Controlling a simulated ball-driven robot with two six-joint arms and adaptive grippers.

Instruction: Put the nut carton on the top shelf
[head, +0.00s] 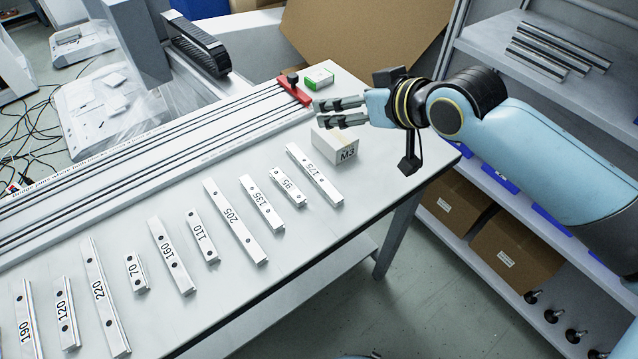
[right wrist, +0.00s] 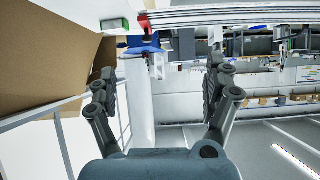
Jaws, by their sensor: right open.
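The nut carton is a white box marked M3 (head: 337,146) near the right end of the white worktable (head: 330,215). My right gripper (head: 320,113) reaches in from the right, just behind and above the carton in the head view. Its two fingers are apart, with nothing visible between them. The right wrist view shows the fingers (right wrist: 160,85) spread wide; I cannot make out the carton there. The top visible shelf (head: 484,40) is at the upper right and holds several metal bars (head: 560,48). My left gripper is not in view.
Several numbered white rails (head: 236,222) lie in front of and left of the carton. A long rail fixture with a red end block (head: 294,90) and a small green-and-white box (head: 318,77) are behind. Brown cartons (head: 515,250) fill a lower shelf. The top shelf's left part is clear.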

